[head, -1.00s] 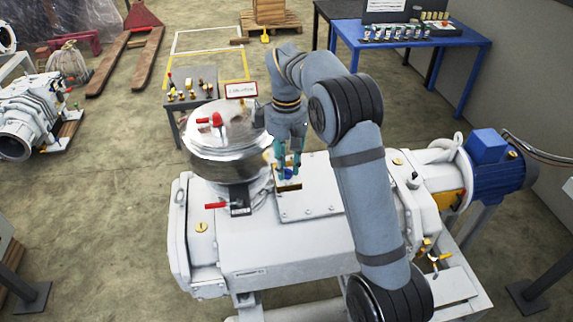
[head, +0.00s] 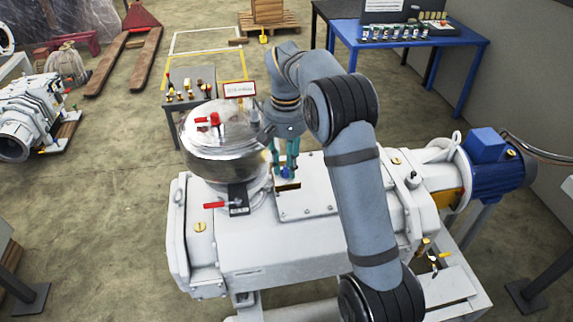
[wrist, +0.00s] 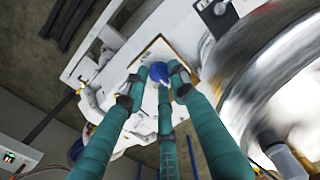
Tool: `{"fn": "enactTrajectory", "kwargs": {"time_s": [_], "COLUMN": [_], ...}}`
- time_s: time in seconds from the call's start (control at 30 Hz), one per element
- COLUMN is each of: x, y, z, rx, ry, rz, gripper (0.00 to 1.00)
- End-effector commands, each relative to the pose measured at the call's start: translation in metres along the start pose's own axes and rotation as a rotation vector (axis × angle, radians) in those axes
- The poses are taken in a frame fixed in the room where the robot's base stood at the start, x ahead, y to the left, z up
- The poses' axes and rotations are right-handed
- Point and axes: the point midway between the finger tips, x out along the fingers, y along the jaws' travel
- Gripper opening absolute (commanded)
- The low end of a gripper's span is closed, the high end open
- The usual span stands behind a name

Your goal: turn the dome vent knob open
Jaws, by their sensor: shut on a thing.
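My gripper (head: 286,166), with teal fingers, is shut on a blue knob (wrist: 160,74) beside the shiny metal dome (head: 222,150). In the wrist view the fingers (wrist: 160,88) close around the knob, and a finger covers part of it. The knob is over a pale plate with a yellow edge (wrist: 183,55); whether it touches the plate is unclear. The dome fills the right of the wrist view (wrist: 270,65). A red knob (head: 215,118) sits on top of the dome, apart from my gripper.
A red-handled lever (head: 214,205) sticks out below the dome. A small sign (head: 240,89) stands behind it. The white machine body (head: 280,245) lies beneath, with a blue motor (head: 490,147) at right. A blue table (head: 415,40) stands at the back.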

Motion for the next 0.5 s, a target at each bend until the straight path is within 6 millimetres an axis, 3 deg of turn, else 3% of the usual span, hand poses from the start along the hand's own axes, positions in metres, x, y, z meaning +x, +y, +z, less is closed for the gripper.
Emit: {"fn": "enactTrajectory", "kwargs": {"time_s": [0.5], "x": [-0.0038], "y": [-0.0011], "z": [-0.0037], "rx": [0.469], "ry": [0.018], "rz": [-0.009], "gripper": [0.00]}}
